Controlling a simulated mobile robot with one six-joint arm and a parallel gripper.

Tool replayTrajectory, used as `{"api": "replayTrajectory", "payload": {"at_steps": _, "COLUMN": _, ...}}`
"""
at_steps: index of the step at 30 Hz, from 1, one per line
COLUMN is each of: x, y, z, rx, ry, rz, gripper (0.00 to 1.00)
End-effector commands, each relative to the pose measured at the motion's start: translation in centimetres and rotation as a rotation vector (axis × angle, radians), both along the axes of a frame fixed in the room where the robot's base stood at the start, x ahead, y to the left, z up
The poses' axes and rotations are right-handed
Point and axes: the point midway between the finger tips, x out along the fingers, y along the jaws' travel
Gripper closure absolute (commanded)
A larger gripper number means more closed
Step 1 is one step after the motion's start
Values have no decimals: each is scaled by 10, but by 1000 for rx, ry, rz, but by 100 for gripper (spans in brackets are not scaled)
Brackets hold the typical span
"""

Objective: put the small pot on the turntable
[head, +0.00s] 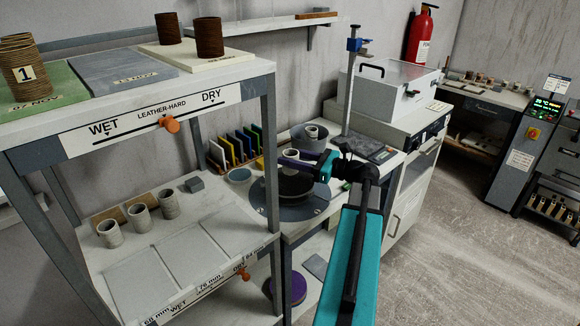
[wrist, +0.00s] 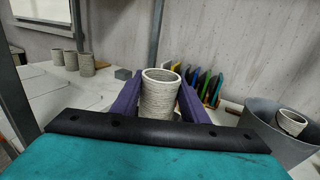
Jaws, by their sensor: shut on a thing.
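The small pot (head: 291,155) is a pale grey, ridged coil pot. My gripper (head: 294,163) is shut on it with its purple fingers. In the wrist view the pot (wrist: 159,98) stands upright between both fingers (wrist: 160,108), its open rim above them. The turntable (head: 296,190) is a dark round disc on a wide grey base on the bench. My gripper and the pot show just above and behind the disc in the head view; the gap is hard to judge. The turntable is not seen in the wrist view.
A grey bucket (head: 314,143) with a pot in it stands behind my gripper. A metal post (head: 351,90) rises to the right. The shelf rack (head: 270,150) holds several other pots.

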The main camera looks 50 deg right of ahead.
Motion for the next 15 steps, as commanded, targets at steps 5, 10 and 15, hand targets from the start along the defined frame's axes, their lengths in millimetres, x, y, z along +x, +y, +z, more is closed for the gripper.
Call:
{"api": "replayTrajectory", "payload": {"at_steps": 5, "x": 4, "y": 0, "z": -14, "rx": 3, "ry": 1, "rz": 0, "gripper": 84}}
{"api": "replayTrajectory", "payload": {"at_steps": 10, "x": 4, "y": 0, "z": -30, "rx": 2, "ry": 0, "rz": 0, "gripper": 84}}
{"api": "replayTrajectory", "payload": {"at_steps": 15, "x": 4, "y": 0, "z": -35, "rx": 0, "ry": -1, "rz": 2, "gripper": 84}}
